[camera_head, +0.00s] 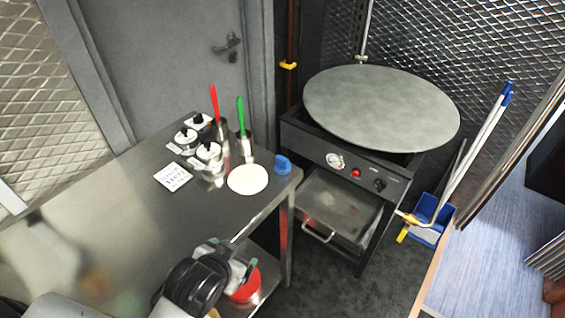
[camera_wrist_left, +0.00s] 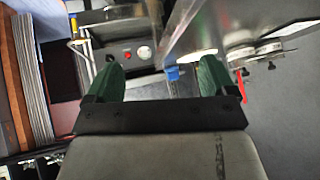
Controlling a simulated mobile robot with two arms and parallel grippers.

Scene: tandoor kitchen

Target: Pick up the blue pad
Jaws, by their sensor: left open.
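The blue pad (camera_head: 283,164) sits at the right corner of the steel table, beside a round white disc (camera_head: 248,180). It also shows small in the left wrist view (camera_wrist_left: 172,73), beyond the gap between my green fingertips. My left gripper (camera_head: 230,257) is in front of the table's near edge, well apart from the pad. In the left wrist view my left gripper (camera_wrist_left: 158,78) has its fingers wide apart with nothing between them. My right gripper is not in view.
Steel table (camera_head: 120,225) holds several lidded jars (camera_head: 208,152), a white card (camera_head: 173,177), and holders with red and green handles. A black oven (camera_head: 345,165) with a large round top stands to the right. A red container (camera_head: 247,287) is below my gripper.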

